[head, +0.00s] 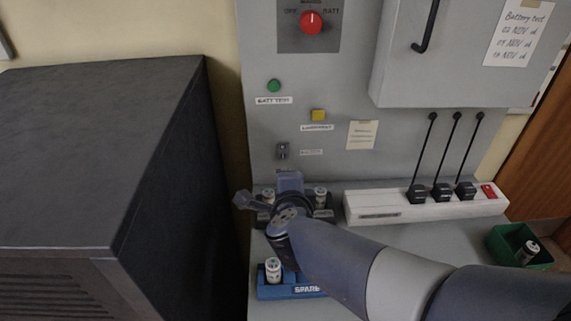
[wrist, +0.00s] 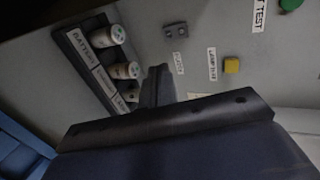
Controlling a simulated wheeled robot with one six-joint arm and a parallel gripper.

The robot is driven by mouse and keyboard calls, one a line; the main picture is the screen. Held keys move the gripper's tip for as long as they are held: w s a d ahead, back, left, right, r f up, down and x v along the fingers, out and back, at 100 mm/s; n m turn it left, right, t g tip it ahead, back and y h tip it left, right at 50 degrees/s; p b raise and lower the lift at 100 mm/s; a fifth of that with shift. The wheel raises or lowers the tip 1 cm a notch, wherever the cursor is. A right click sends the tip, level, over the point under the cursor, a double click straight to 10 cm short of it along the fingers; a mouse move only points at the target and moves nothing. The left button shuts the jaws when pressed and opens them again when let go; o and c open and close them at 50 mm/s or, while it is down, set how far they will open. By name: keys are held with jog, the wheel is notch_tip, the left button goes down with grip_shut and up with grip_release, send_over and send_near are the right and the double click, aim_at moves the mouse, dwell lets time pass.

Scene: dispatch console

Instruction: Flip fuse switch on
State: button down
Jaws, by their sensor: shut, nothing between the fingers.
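The small toggle switch (head: 282,150) sits on the grey panel below the yellow button; it also shows on its plate in the wrist view (wrist: 175,30). Its label seems to read buzzer. No label naming a fuse switch is legible. The black fuse block (wrist: 82,62) has a "BATTERY" label and white fuses (wrist: 125,70); in the head view a fuse shows on either side of my gripper (head: 290,182). My gripper is shut and empty, in front of the block and below the toggle. It also shows in the wrist view (wrist: 158,85). It hides the block's middle.
A white power strip (head: 375,207) with black plugs is to the right. A blue spare holder (head: 285,291) with a fuse stands in front. A green bin (head: 507,244) holds a fuse. A red knob (head: 311,22) is above. A dark cabinet (head: 100,150) fills the left.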

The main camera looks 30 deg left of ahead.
aim_at(283, 159)
jog(key=x, duration=0.9)
jog(key=r+x, duration=0.1)
jog(key=x, duration=0.3)
jog(key=shift+w+a+f, duration=0.15)
jog(key=shift+w+a, duration=0.15)
jog(key=shift+w, duration=0.25)
jog(key=b, duration=0.3)
jog(key=shift+w+a+f, duration=0.1)
jog(key=shift+w+f, duration=0.05)
jog(key=shift+f, duration=0.25)
jog(key=shift+r+p, duration=0.4)
jog(key=shift+r, duration=0.1)
jog(key=shift+r+p, duration=0.75)
jog(key=shift+p, duration=0.1)
jog(key=shift+f, duration=0.15)
